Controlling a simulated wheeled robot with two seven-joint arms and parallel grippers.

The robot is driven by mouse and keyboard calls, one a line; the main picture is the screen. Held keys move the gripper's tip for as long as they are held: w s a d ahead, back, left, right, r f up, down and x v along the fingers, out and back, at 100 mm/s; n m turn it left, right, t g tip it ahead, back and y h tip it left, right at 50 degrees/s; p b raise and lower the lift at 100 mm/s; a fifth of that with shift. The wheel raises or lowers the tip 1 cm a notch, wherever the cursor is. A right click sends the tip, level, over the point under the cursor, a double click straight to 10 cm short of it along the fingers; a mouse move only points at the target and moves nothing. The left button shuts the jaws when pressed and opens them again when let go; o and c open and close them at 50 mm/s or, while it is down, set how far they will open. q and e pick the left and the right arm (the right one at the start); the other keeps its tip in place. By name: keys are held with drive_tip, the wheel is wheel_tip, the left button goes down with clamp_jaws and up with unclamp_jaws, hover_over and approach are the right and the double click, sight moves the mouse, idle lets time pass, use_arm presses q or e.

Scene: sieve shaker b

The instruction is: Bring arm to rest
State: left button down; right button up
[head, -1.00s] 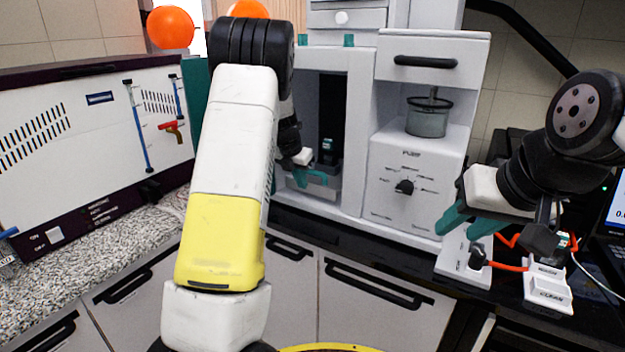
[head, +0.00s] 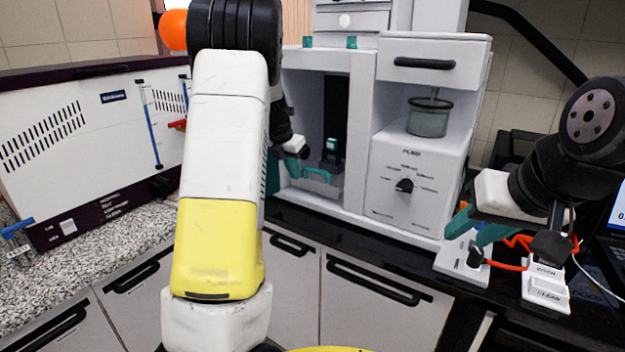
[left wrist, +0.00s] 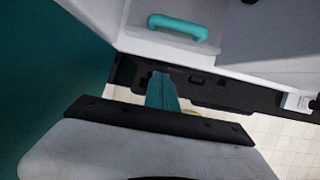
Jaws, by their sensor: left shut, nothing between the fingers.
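My left arm rises through the middle of the head view, and its wrist shows behind it. My left gripper (head: 304,152) is shut and empty in front of the tall white machine's open bay. A small drawer with a teal handle (head: 318,175) sits low in that bay, just right of the gripper and apart from it. In the left wrist view the shut teal fingers (left wrist: 162,92) point toward the same handle (left wrist: 178,26), with a gap between. My right gripper (head: 474,229) has its teal fingers apart above a white switch panel on the dark counter.
The white machine (head: 360,130) has a black dial (head: 404,186) and a grey pot (head: 429,117). A white panelled unit (head: 70,150) stands on the speckled counter at left.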

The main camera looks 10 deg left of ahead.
use_arm(q)
drive_tip(key=s+d+r+m+h, duration=0.1)
drive_tip(key=s+d+r+m, duration=0.2)
drive_tip(key=s+r+m, duration=0.5)
drive_tip(key=s+d+r+m+h, duration=0.1)
drive_tip(key=s+d+r+m, duration=0.3)
drive_tip(key=s+m, duration=0.75)
drive_tip(key=s+d+f+m+t, duration=0.1)
drive_tip(key=s+m, duration=0.5)
drive_tip(key=s, duration=0.2)
drive_tip(key=s+d+m+t+y, duration=0.1)
drive_tip(key=s+d+m, duration=0.1)
drive_tip(key=s+m, duration=0.5)
drive_tip(key=shift+s+f, duration=0.4)
drive_tip(key=shift+s, duration=0.15)
